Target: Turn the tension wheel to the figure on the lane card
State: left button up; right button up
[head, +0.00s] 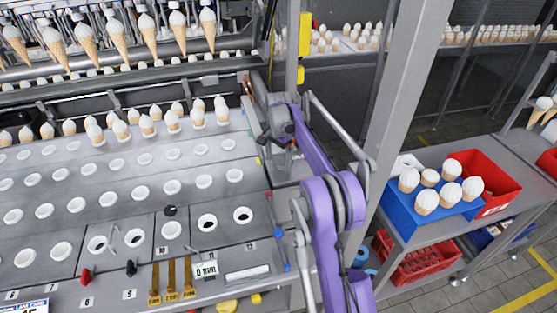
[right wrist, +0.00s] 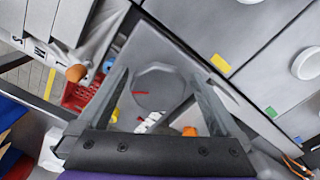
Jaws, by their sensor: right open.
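A grey round wheel (right wrist: 160,86) with a red mark at its left edge lies between my right fingers in the right wrist view. I take it for the tension wheel; I cannot read a figure on it. My right gripper (right wrist: 160,76) is open around it, and I cannot tell whether the fingers touch it. In the head view, my right gripper (head: 277,140) is at the machine's right end and the wheel is hidden. A white card (head: 25,306) with blue print, probably the lane card, is cut off at the lower left; its figure is partly visible. My left gripper is out of view.
The machine deck (head: 110,170) has rows of round holes, some holding cones. A grey post (head: 400,80) stands right of my arm. A blue crate (head: 425,205) of cones sits on a side table.

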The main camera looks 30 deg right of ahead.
aim_at(278, 163)
notch_tip(278, 163, up, 11)
jog(key=shift+f+p, duration=0.15)
jog(key=shift+p, duration=0.3)
dwell(0.3)
jog(key=s+a+r+n+t, duration=0.35)
jog(key=s+a+n, duration=0.35)
jog(key=s+a, duration=0.65)
jog(key=s+a+f+n+t, duration=0.1)
jog(key=s+f+n, duration=0.1)
jog(key=s, duration=0.4)
jog(key=s+a+f+n+t, duration=0.1)
jog(key=s+a+f+n, duration=0.1)
jog(key=s+f, duration=0.3)
jog(key=s+a+f+n+t, duration=0.1)
jog(key=s+a+f+n, duration=0.1)
jog(key=s, duration=0.7)
jog(key=shift+a+f+n, duration=0.15)
jog(key=shift+f+n, duration=0.55)
jog(key=shift+f, duration=0.25)
